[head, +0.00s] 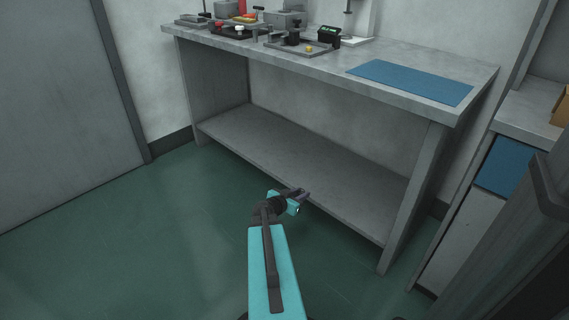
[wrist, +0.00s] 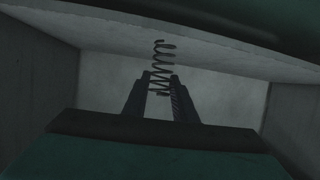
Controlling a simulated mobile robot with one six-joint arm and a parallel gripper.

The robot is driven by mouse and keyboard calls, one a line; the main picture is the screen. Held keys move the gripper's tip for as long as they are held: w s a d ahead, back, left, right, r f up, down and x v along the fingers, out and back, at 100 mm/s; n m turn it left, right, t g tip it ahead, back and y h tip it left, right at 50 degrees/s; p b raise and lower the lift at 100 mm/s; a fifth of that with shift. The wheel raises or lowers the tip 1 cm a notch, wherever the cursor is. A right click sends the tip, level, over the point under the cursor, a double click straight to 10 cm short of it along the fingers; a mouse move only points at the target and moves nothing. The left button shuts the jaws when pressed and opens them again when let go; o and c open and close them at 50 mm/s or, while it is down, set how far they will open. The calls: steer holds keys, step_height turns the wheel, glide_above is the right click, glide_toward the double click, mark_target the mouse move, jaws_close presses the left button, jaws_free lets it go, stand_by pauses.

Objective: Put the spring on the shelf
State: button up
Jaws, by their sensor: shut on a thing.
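The spring (wrist: 162,62) is a dark open coil, held between the two fingers of my gripper (wrist: 160,95) in the wrist view. My gripper is shut on it, and part of the coil sticks out beyond the fingertips. In the head view my gripper (head: 302,194) is at the front edge of the low shelf; the spring is too small to make out there. The shelf (head: 265,145) is a bare grey board under the workbench. The shelf's pale surface (wrist: 235,58) also shows in the wrist view, beyond the spring, with a gap that I cannot judge.
The workbench top (head: 335,67) is above the shelf, with a blue mat (head: 412,81) and several tools and fixtures at the back left. Its side panels (head: 412,200) close the shelf at both ends. Green floor (head: 120,235) is clear in front. A cabinet (head: 465,215) stands at right.

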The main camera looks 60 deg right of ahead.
stand_by(0.3)
steer(key=b, duration=0.3)
glide_above(319, 193)
steer(key=shift+s+d+f, duration=0.1)
steer(key=shift+d+f, duration=0.15)
steer(key=shift+f, duration=0.5)
steer(key=shift+f+b, duration=0.75)
steer(key=shift+f, duration=1.05)
steer(key=shift+f, duration=0.15)
steer(key=o, duration=1)
steer(key=shift+r, duration=0.2)
steer(key=shift+a+r, duration=0.1)
steer(key=shift+a, duration=0.1)
steer(key=shift+p+v, duration=1.3)
steer(key=shift+v, duration=4.5)
